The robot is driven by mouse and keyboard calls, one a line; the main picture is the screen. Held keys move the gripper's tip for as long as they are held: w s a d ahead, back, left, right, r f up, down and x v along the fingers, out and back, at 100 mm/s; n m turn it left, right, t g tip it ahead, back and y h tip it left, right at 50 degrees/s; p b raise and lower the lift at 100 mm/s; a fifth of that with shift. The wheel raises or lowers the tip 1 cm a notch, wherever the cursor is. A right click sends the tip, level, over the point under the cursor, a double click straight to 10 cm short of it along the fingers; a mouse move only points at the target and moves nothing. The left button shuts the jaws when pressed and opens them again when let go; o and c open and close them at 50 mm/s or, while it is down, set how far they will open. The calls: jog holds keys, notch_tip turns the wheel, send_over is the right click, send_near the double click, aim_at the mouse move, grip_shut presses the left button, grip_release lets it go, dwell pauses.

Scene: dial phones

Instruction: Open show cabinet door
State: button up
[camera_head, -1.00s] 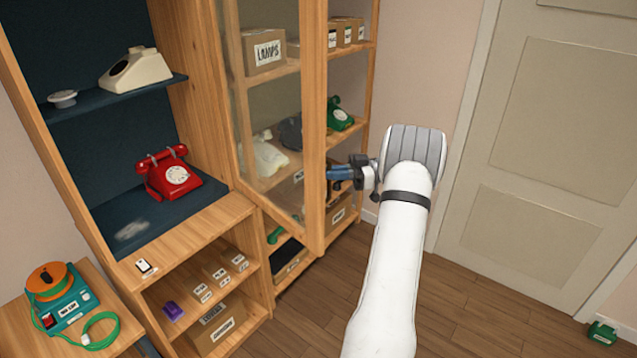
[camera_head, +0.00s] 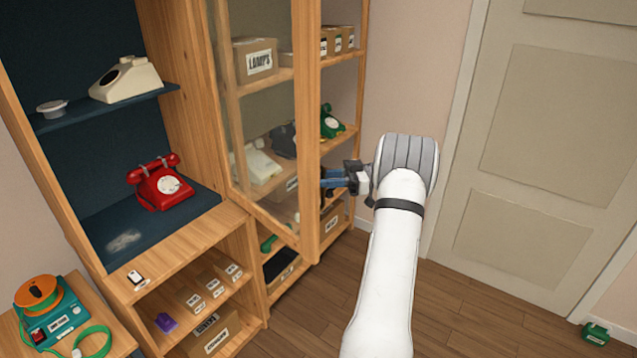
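The show cabinet door (camera_head: 308,130) is a wooden frame with a glass pane. It stands ajar, and open shelves show past its right edge. My gripper (camera_head: 325,181) is at the right edge of this door, around mid-to-lower height, with its fingers pointing left. The fingers are small and partly dark, and the handle cannot be made out, so I cannot tell whether they grip it or only touch the frame.
Behind the door are shelves with a LAMPS box (camera_head: 256,60) and a green phone (camera_head: 331,122). To the left, a red phone (camera_head: 160,183) and a cream phone (camera_head: 133,82) sit on open shelves. Clear wooden floor (camera_head: 470,310) lies right of my arm, before a closed room door (camera_head: 540,130).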

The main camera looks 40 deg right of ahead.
jog(key=b+v, duration=0.1)
jog(key=v, duration=0.6)
jog(key=shift+d, duration=0.2)
